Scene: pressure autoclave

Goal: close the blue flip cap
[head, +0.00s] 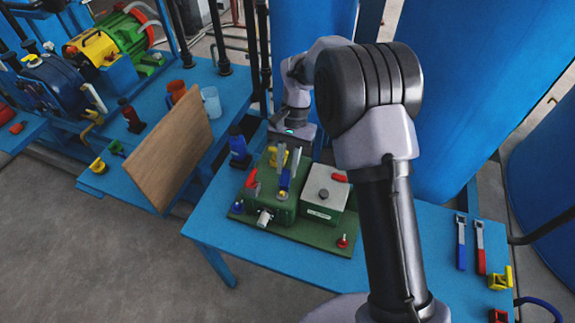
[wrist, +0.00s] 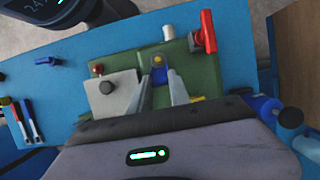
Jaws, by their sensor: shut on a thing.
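The blue flip cap (head: 284,180) is a small blue piece on the front of the green box (head: 270,196). It also shows in the wrist view (wrist: 158,66), with a pale round spot near its far end. My gripper (head: 287,167) reaches down over the green box from behind. In the wrist view its two grey fingers (wrist: 158,80) stand on either side of the blue piece and are shut on it. The fingers partly hide the cap, and its exact lid angle cannot be told.
A red lever (head: 252,181) and a grey-white box (head: 325,190) flank the cap closely. A yellow fitting (head: 276,156) is just behind. A wooden board (head: 160,150) leans farther left.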

